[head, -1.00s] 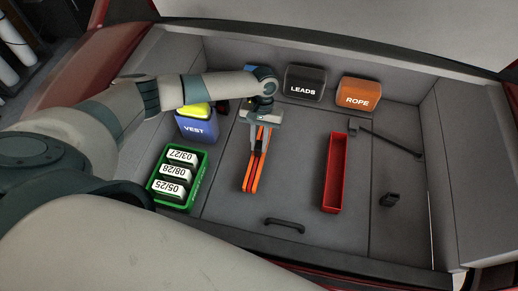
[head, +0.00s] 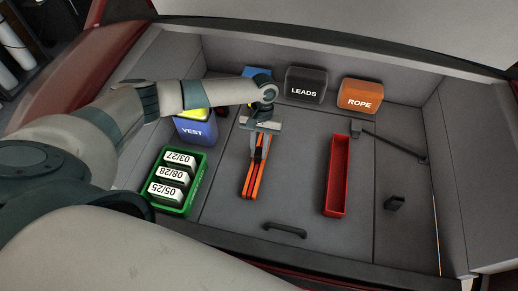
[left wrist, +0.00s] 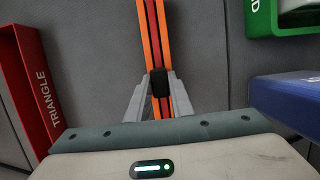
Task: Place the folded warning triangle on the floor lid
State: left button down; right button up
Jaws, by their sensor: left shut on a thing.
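The folded warning triangle (head: 252,178) is a narrow orange and red bundle with a black part. It shows over the grey floor lid (head: 290,185) in the middle of the car boot. My left gripper (head: 261,140) is shut on its far end, and in the left wrist view (left wrist: 160,92) the fingers close around its black part (left wrist: 160,83). The triangle's long body (left wrist: 154,30) runs away from the fingers. I cannot tell whether it touches the lid. My right gripper is not in view.
A red tray (head: 335,205), labelled TRIANGLE in the left wrist view (left wrist: 22,80), stands empty to the right. A green crate (head: 185,207) with labelled packs and a blue VEST bin (head: 197,132) are left. LEADS (head: 304,86) and ROPE (head: 359,96) boxes stand behind. A handle (head: 285,230) is in front.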

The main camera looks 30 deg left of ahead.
pick_arm(q)
jog(key=c, duration=1.6)
grip_release()
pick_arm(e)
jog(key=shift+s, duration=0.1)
pick_arm(q)
jog(key=shift+o, duration=0.2)
jog(key=shift+r, duration=0.1)
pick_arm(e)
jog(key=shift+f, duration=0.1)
pick_arm(q)
jog(key=shift+w+r, duration=0.2)
jog(key=shift+r, duration=0.35)
jog(key=b+v, duration=0.2)
jog(key=v, duration=0.9)
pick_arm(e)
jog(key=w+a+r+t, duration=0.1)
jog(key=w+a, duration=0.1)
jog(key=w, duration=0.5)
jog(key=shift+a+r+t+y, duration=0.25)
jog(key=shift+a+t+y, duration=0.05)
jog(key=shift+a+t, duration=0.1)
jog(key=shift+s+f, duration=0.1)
